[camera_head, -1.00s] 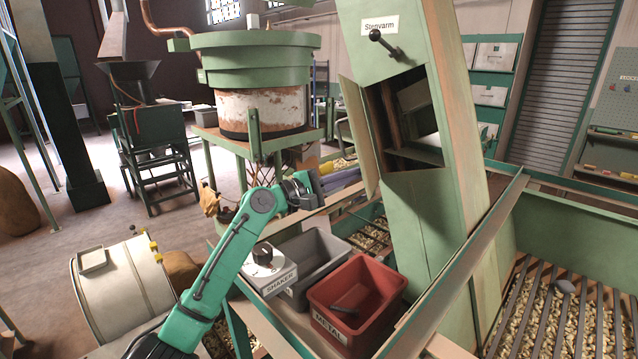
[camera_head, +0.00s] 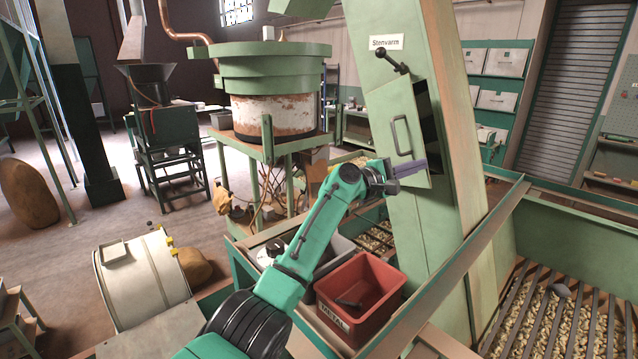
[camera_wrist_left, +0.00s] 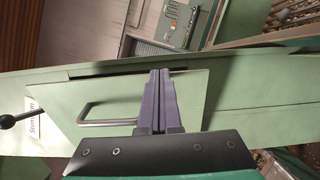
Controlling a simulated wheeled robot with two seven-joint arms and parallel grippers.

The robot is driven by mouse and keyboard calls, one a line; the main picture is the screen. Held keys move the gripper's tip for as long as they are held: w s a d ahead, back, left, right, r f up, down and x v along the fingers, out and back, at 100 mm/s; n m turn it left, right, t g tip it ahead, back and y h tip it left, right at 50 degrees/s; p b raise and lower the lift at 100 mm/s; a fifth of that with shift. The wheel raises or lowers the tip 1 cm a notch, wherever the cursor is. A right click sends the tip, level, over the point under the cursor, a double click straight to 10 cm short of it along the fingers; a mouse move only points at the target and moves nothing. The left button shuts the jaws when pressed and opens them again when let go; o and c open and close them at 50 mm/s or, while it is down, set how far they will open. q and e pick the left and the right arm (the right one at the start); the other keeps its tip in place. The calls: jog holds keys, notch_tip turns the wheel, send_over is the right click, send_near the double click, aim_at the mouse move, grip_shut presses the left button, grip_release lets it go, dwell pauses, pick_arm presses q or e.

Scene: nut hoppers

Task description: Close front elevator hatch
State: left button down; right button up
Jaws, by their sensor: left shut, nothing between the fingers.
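The green front hatch (camera_head: 385,112) of the tilted green elevator column (camera_head: 423,255) is hinged at its left side and stands slightly ajar. A dark gap (camera_head: 429,118) shows beyond its right edge. The hatch has a bar handle (camera_head: 395,136), which also shows in the left wrist view (camera_wrist_left: 84,113). My left gripper (camera_head: 424,164) is shut and empty, with its purple fingers across the lower part of the hatch. In the left wrist view the fingers (camera_wrist_left: 159,75) lie over the hatch panel (camera_wrist_left: 125,92) beside the handle; I cannot tell whether they touch it. My right gripper is not in view.
A black lever (camera_head: 391,59) sits above the hatch, by the Stenvarm label (camera_head: 386,42). A green rail (camera_head: 470,250) runs past the column's foot.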

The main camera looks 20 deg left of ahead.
aim_at(429, 175)
pick_arm(q)
jog(key=d+p, duration=0.1)
jog(key=w+d+p, duration=0.1)
jog(key=d+r+n+y+p, duration=0.1)
jog(key=shift+w+d+t, duration=0.15)
jog(key=shift+w+t, duration=0.2)
jog(key=shift+t, duration=0.05)
jog(key=y, duration=0.1)
jog(key=w+d+n+y, duration=0.1)
jog(key=w+d+t+y+b, duration=0.1)
jog(key=shift+w+f+n, duration=0.15)
jog(key=shift+f+n, duration=0.1)
jog(key=shift+n, duration=0.15)
jog(key=shift+r, duration=0.1)
jog(key=shift+a, duration=0.15)
